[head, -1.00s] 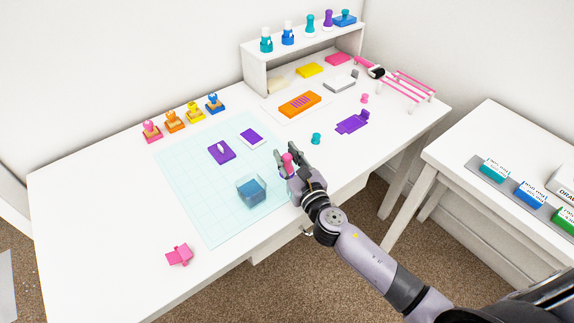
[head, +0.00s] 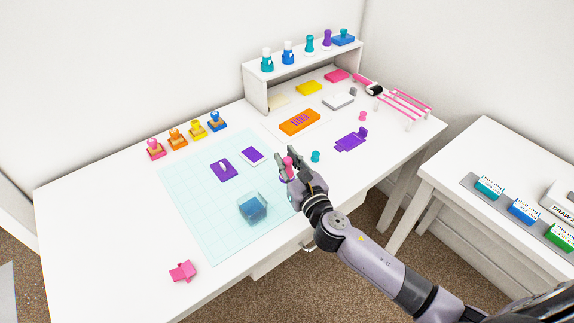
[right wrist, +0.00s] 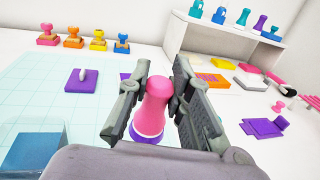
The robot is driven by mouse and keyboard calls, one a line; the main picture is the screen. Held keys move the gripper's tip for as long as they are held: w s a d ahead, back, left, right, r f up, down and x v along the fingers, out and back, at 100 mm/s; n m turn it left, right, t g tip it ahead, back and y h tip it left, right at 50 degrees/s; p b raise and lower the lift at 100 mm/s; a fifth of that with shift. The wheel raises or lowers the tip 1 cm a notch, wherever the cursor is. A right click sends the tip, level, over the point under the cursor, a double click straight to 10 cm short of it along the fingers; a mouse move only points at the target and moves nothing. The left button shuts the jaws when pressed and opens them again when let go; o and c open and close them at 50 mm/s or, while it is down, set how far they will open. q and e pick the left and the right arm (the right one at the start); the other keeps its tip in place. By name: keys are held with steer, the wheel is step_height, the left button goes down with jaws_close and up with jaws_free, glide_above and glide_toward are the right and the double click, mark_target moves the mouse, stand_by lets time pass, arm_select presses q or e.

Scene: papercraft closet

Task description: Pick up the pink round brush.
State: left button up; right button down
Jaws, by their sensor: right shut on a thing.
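The pink round brush (right wrist: 155,108) stands upright between the two fingers of my right gripper (right wrist: 163,100) in the right wrist view. It has a pink rounded handle and a purple band near its bottom. In the head view the brush (head: 288,162) shows as a small pink shape in the right gripper (head: 290,166), close to the right edge of the mat. The right gripper is shut on the brush. Whether its bottom touches the table is hidden. My left gripper is not in view.
The blue translucent box (head: 252,208) stands left of the gripper on the pale cutting mat (head: 205,235). A small teal piece (head: 315,156) is close on the right. A purple holder (head: 351,139) and an orange pad (head: 300,122) lie farther back.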

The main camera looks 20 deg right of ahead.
mark_target(287, 159)
step_height(287, 159, up, 14)
steer(key=p, duration=0.3)
steer(key=shift+r, duration=0.25)
steer(key=c, duration=2)
jaws_free()
jaws_close()
